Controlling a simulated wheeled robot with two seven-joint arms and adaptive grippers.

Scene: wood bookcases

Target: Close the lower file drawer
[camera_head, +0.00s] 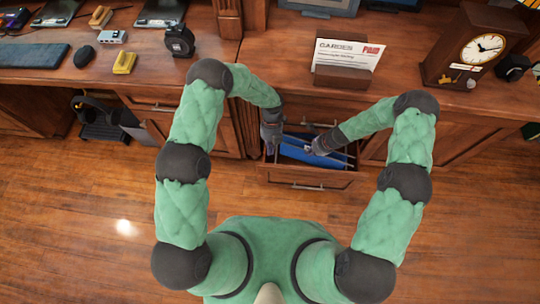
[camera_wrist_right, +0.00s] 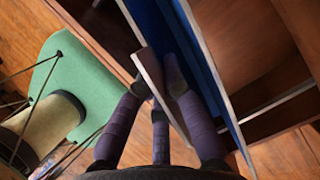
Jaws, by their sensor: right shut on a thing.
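The lower file drawer (camera_head: 306,180) is pulled out from the desk, with blue hanging folders inside; the folders also show in the wrist view (camera_wrist_right: 200,60). My right gripper (camera_head: 316,150) reaches into the open drawer from the right. My left gripper (camera_head: 270,140) points down at the drawer's left edge. Its fingertips are too small and dark to show whether it is open or whether it touches the drawer.
The wooden desktop (camera_head: 265,65) overhangs behind the drawer. Closed cabinet fronts flank the drawer. The wooden floor (camera_head: 90,235) is clear at the left.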

